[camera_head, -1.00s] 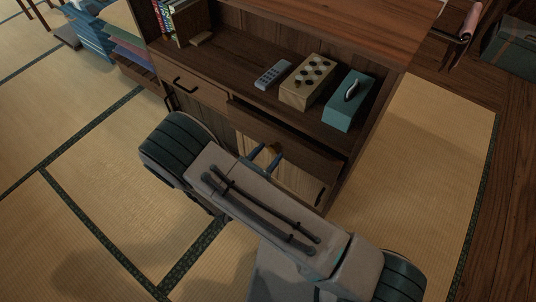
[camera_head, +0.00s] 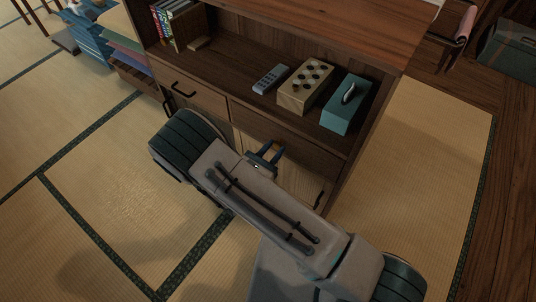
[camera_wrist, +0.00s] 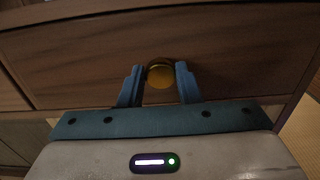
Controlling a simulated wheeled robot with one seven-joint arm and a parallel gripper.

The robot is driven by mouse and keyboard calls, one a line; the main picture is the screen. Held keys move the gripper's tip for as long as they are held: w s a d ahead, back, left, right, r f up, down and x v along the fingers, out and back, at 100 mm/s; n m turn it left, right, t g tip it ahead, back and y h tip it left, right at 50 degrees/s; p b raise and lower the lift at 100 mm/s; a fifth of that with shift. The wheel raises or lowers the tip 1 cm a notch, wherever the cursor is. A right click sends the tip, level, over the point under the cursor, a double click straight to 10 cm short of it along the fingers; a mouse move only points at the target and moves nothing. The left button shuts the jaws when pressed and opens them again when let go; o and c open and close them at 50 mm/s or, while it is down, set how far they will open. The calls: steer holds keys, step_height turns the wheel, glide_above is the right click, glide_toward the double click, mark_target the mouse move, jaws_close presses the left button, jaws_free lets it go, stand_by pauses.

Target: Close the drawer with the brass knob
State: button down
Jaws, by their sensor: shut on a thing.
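The drawer with the brass knob (camera_wrist: 159,75) is the right one in the wooden cabinet. Its dark wood front (camera_head: 290,128) looks flush with the cabinet in the head view, and the wrist view shows this front (camera_wrist: 85,58) close ahead. My gripper (camera_head: 271,151) is at the drawer front. In the wrist view its two blue fingers (camera_wrist: 159,80) are on either side of the round brass knob, shut on it. In the head view the knob is hidden by my gripper.
The left drawer (camera_head: 197,94) with a black handle is shut. On the open shelf above stand a grey remote (camera_head: 271,79), a box with dark round spots (camera_head: 305,87) and a teal tissue box (camera_head: 346,105). Tatami floor (camera_head: 80,215) is clear at the left.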

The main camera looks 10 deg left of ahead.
steer(key=c, duration=1.1)
jaws_free()
steer(key=shift+w+d, duration=0.15)
steer(key=shift+w, duration=0.1)
steer(key=shift+o, duration=0.2)
steer(key=shift+s, duration=0.1)
steer(key=p+v, duration=0.2)
steer(key=v, duration=1.1)
steer(key=shift+s+a, duration=0.3)
